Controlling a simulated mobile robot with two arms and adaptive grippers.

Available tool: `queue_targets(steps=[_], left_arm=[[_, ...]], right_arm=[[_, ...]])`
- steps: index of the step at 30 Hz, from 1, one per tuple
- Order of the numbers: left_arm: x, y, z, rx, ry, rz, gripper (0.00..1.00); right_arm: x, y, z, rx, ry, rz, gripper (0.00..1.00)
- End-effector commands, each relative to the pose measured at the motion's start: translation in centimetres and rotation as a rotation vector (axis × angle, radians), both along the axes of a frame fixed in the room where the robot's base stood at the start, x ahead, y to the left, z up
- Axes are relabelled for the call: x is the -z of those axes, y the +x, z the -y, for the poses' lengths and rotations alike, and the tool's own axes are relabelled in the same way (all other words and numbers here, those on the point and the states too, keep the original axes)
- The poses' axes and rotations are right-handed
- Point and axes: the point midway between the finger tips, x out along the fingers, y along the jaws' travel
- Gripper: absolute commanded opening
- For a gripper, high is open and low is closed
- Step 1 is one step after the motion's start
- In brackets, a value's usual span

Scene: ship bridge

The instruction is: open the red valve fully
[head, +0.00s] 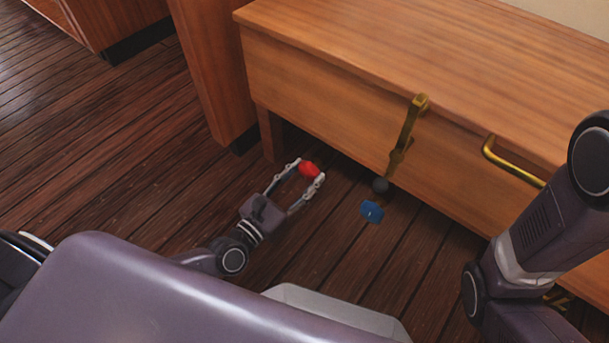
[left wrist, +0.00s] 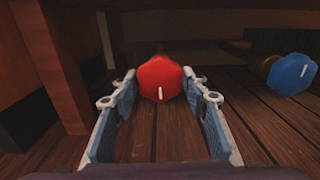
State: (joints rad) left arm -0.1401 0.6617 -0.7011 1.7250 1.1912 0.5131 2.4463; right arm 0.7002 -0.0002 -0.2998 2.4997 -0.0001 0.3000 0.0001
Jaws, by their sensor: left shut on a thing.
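The red valve (head: 309,169) is a red, faceted knob low down in front of the wooden bench. It also shows at the centre of the left wrist view (left wrist: 160,78), with a short white mark on its face pointing downward. My left gripper (head: 311,171) is shut on the red valve, with one finger on each side of it. In the left wrist view, my left fingers (left wrist: 162,92) flank the knob. The valve's stem is hidden behind the knob. My right arm shows at the right of the head view, but its gripper is not clearly in view.
A blue valve knob (head: 372,212) sits to the right of the red one, also in the left wrist view (left wrist: 292,74). A brass handle (head: 512,166) is farther right.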

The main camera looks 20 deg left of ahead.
Motion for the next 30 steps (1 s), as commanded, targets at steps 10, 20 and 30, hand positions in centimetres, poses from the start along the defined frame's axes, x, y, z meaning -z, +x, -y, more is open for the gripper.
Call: queue_targets(steps=[10,20,30], left_arm=[[0.1,0.0,0.0,-0.001,-0.006,-0.005,0.17],[0.0,0.0,0.0,0.000,-0.004,-0.003,0.58],[0.2,-2.5,-0.9,0.001,-0.002,-0.006,0.58]], right_arm=[[0.0,0.0,0.0,0.000,0.000,0.000,0.00],[0.0,0.0,0.0,0.000,0.000,0.000,0.00],[0.0,0.1,0.0,0.000,0.001,-0.001,0.00]])
